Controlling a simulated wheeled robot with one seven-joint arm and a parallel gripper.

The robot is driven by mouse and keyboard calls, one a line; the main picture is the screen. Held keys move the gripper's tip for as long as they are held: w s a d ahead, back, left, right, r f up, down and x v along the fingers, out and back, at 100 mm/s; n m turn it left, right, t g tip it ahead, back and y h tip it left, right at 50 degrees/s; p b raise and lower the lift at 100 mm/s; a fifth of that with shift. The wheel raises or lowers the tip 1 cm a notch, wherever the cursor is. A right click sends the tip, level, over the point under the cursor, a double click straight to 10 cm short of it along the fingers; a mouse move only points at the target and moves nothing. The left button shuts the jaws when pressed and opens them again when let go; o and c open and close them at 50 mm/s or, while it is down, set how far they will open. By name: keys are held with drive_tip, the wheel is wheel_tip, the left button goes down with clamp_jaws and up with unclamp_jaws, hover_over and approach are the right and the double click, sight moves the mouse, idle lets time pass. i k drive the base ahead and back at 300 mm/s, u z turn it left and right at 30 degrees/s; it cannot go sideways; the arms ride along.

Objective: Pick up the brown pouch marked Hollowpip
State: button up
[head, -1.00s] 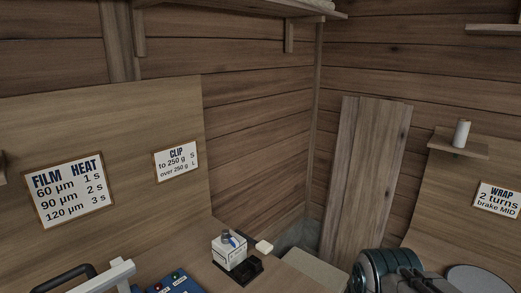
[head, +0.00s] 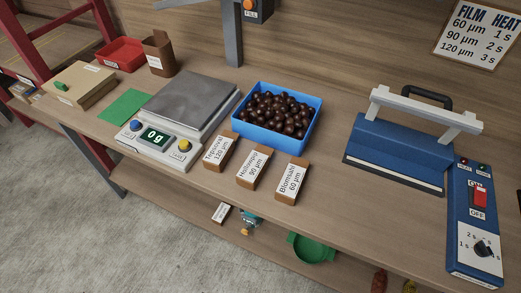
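Three brown pouches with white labels lie in a row on the wooden bench in the head view. The middle pouch (head: 253,168) is marked Hollowpip, 90 µm. To its left is a pouch (head: 220,152) whose label reads something like Tepsova, 120 µm. To its right is a pouch (head: 291,180) that seems to read Blomsahl, 60 µm. The Hollowpip pouch stands apart from both, with narrow gaps between them. My gripper is not in view.
A blue bin (head: 277,141) of chestnuts stands right behind the pouches. A scale (head: 157,143) reading 0 g is at left, a blue sealer (head: 398,150) at right. The bench's front edge is just before the pouches; a lower shelf (head: 185,192) runs below.

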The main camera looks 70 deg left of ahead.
sight(251, 174)
drive_tip(key=u, duration=0.65)
drive_tip(key=i, duration=0.3)
drive_tip(key=u, duration=3.95)
drive_tip(key=i, duration=1.45)
drive_tip(key=z, duration=1.45)
